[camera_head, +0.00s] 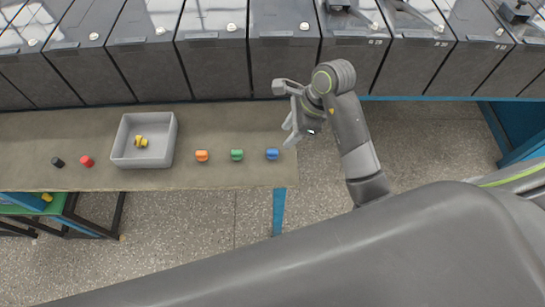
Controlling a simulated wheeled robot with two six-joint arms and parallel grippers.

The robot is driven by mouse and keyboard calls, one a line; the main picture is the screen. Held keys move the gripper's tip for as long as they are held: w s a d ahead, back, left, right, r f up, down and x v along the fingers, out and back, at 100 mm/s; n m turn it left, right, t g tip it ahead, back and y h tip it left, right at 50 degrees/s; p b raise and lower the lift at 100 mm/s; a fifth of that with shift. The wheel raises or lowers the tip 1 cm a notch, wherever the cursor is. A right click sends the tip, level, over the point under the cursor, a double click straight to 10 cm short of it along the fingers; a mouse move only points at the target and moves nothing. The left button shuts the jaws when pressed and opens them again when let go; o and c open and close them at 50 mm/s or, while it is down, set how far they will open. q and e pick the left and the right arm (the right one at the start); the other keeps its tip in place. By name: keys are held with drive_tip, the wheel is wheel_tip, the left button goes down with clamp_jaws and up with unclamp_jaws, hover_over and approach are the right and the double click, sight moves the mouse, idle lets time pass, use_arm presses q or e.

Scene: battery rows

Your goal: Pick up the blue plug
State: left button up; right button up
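The blue plug (272,154) lies near the right end of the brown table (224,120), close to its front right corner. My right gripper (281,116) is just behind and to the right of the plug, over the table's right edge. Its two fingers are spread apart and point left, with nothing visible between them. It does not touch the plug in this view. My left gripper is not in view.
A green plug (237,155) and an orange plug (202,156) stand left of the blue one. A grey bin (118,150) holds a yellow plug (141,142). A red plug (87,161) and a black plug (58,162) lie farther left. Battery blocks (213,65) line the back.

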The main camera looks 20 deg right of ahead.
drive_tip(key=b, duration=0.4)
hover_over(273, 151)
drive_tip(key=d, duration=0.2)
drive_tip(key=shift+s+f, duration=0.25)
drive_tip(key=shift+f, duration=0.95)
drive_tip(key=shift+s+f, duration=0.2)
drive_tip(key=shift+f, duration=0.95)
drive_tip(key=shift+w+x, duration=0.1)
drive_tip(key=shift+x, duration=1)
drive_tip(key=shift+w+x, duration=0.15)
drive_tip(key=shift+x, duration=0.95)
drive_tip(key=shift+c, duration=0.4)
clamp_jaws()
